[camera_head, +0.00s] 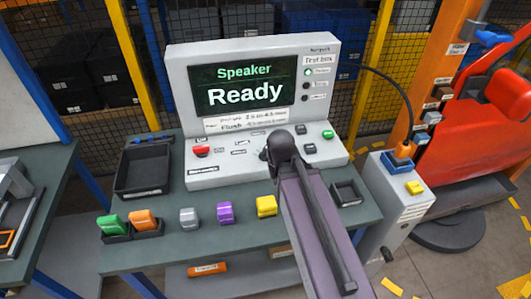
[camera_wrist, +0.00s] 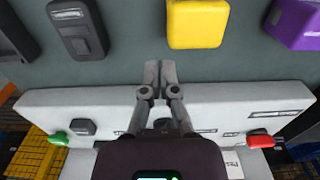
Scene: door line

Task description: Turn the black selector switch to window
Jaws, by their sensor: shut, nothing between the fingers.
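The test console (camera_head: 205,180) has a sloped panel under a screen reading "Speaker Ready". My gripper is over the middle of this panel; my own arm hides its fingers in the head view. In the wrist view my gripper (camera_wrist: 160,72) has its fingertips together with nothing between them, at the panel's front edge beside the table. A dark round shape (camera_wrist: 162,125) shows between the finger links; it may be the black selector switch, but its pointer and setting cannot be read. I cannot tell whether the fingers touch the panel.
A red button (camera_head: 201,151) is left on the panel; a green button (camera_head: 328,135) and dark buttons are right. A yellow block (camera_head: 266,205) and a purple block (camera_head: 225,212) stand in front. A black tray (camera_head: 143,171) lies left.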

